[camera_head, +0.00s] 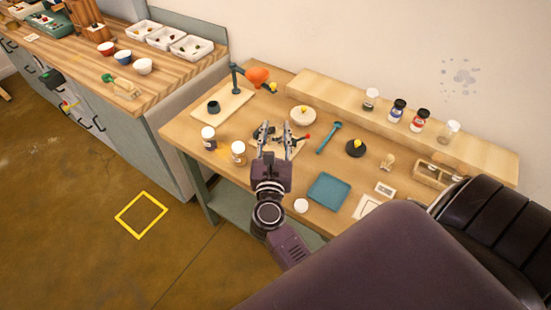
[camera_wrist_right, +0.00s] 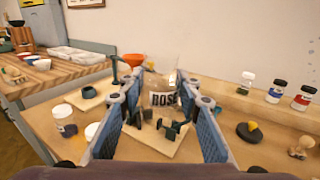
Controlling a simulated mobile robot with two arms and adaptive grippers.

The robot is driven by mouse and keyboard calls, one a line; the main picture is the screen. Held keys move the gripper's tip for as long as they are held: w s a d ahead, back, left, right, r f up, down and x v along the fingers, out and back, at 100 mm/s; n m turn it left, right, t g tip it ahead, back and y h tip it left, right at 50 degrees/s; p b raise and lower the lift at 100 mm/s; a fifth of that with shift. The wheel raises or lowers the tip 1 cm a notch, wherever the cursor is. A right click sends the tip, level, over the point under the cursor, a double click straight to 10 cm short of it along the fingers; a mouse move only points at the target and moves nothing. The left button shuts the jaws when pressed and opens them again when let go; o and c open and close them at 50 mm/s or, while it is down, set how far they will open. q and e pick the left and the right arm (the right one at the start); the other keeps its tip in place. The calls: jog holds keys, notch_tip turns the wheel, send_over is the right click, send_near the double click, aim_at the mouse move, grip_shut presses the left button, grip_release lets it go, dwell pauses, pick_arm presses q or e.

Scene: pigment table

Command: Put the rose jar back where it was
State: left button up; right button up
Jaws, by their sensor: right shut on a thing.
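The rose jar (camera_wrist_right: 163,98) is a clear glass jar with a white label whose black letters start "ROS". It shows between the fingers of my right gripper (camera_wrist_right: 160,85) in the wrist view. In the head view my right gripper (camera_head: 277,132) is over the workbench (camera_head: 320,165), left of its middle, and the jar is hard to make out there. The raised wooden shelf (camera_head: 330,92) runs along the wall side. It bears a clear jar (camera_head: 371,97), a dark-blue-labelled jar (camera_head: 397,110), a red-labelled jar (camera_head: 419,120) and another clear jar (camera_head: 448,131). My left gripper is not in view.
Two capped jars (camera_head: 238,152) stand left of my gripper. The shelf's left stretch is bare.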

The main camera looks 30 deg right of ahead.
aim_at(276, 142)
notch_tip(276, 142, down, 4)
jog(key=b, duration=0.2)
jog(key=shift+f+b, duration=0.2)
jog(key=shift+b, duration=0.1)
notch_tip(276, 142, down, 8)
jog(key=b, duration=0.6)
jog(key=shift+b, duration=0.4)
notch_tip(276, 142, down, 5)
jog(key=b, duration=0.4)
jog(key=shift+r, duration=0.1)
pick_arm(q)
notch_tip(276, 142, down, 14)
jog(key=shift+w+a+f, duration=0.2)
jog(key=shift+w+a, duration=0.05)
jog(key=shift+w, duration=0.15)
pick_arm(e)
jog(key=shift+r, duration=0.1)
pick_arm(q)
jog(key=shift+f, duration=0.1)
pick_arm(e)
jog(key=o, duration=0.7)
jog(key=shift+f, duration=0.2)
jog(key=o, duration=0.5)
